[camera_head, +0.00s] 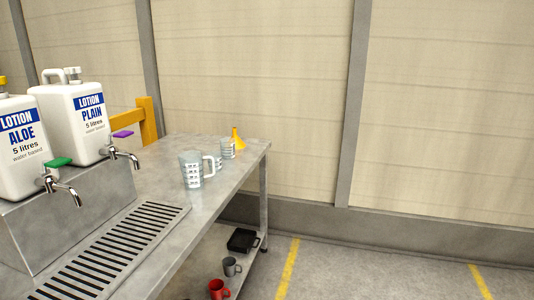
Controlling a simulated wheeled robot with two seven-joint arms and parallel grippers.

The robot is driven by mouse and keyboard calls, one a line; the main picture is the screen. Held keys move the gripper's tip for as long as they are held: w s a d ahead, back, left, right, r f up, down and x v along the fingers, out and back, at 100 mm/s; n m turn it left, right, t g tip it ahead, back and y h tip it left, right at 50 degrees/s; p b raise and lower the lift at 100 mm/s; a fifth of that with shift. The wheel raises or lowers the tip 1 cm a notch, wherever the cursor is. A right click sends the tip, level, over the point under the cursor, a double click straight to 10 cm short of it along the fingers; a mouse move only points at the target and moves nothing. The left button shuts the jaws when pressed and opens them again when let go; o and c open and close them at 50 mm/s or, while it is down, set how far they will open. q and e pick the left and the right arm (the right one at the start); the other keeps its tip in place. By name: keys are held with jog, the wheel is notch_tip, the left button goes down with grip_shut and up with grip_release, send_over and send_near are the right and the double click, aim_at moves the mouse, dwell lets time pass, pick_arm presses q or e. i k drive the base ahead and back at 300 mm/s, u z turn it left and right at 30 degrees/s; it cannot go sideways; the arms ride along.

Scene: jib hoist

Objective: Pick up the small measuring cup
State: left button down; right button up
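Clear measuring cups with dark markings stand on the grey metal table (200,208). The nearest and largest-looking measuring cup (191,170) is upright, with its handle to the right. Behind it, near the far right corner, stands another measuring cup (227,149) that looks smaller. Something pale with dark markings shows between them, partly hidden by the front cup's handle; I cannot tell whether it is a separate cup. I cannot tell for sure which is the small one. Neither of my grippers is in view.
A yellow funnel (237,139) is beside the far cup. Lotion containers labelled ALOE (20,150) and PLAIN (82,122), with taps, stand left above a slotted drain (112,255). A lower shelf holds a red mug (217,289), a grey mug (230,267) and a black item (242,240). The right floor is clear.

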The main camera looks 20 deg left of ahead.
aim_at(216, 155)
jog(key=i, duration=2.15)
jog(key=u, duration=2)
